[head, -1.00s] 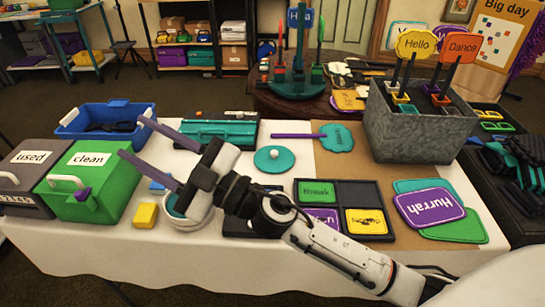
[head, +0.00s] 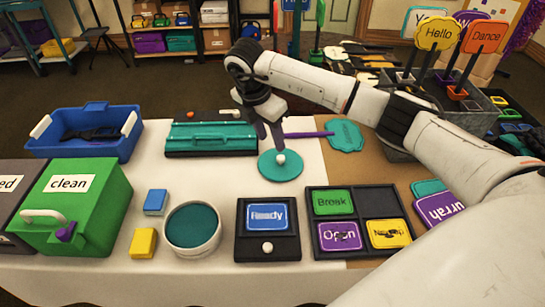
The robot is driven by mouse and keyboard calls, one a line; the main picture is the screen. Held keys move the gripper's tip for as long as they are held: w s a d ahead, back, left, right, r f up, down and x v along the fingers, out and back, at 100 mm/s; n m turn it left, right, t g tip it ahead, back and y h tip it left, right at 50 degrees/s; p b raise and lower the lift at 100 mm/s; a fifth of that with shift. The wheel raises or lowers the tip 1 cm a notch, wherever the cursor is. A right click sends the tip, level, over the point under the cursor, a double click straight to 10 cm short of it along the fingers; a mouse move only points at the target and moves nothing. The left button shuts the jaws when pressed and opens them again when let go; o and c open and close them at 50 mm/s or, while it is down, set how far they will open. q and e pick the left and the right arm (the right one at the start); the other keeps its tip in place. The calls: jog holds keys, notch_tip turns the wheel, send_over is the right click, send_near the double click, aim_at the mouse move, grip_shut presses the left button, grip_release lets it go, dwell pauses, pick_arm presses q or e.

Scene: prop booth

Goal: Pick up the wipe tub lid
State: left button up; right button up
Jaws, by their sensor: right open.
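The wipe tub lid (head: 291,174) is a flat teal disc with a white round knob. It lies on the white tablecloth in the middle of the table. My right gripper (head: 271,142) points down at the lid's far edge, close behind the knob, with its jaws open and nothing between them. I cannot tell whether the fingertips touch the lid. The white round tub (head: 193,250) stands uncovered at the front, with teal inside. My left gripper is not in view.
A teal case (head: 211,140) lies left of the lid, and a teal paddle sign (head: 345,136) with a purple handle lies to the right. A dark stand with a "Ready" card (head: 267,217) and a sign tray (head: 361,190) are in front. A green "clean" box (head: 100,215) stands left.

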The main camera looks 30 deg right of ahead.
aim_at(281, 157)
jog(key=f, duration=0.1)
jog(key=d+f, duration=0.1)
jog(key=shift+s+f, duration=0.35)
jog(key=shift+s, duration=0.05)
jog(key=shift+f, duration=0.3)
jog(key=x, duration=0.4)
jog(key=shift+w+d+f+p, duration=0.1)
jog(key=shift+w+d+p, duration=0.05)
jog(key=shift+d+p, duration=0.3)
jog(key=shift+f, duration=0.2)
jog(key=shift+c, duration=0.8)
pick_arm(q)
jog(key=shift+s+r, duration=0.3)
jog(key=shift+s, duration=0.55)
pick_arm(e)
jog(key=shift+w, duration=0.1)
grip_shut()
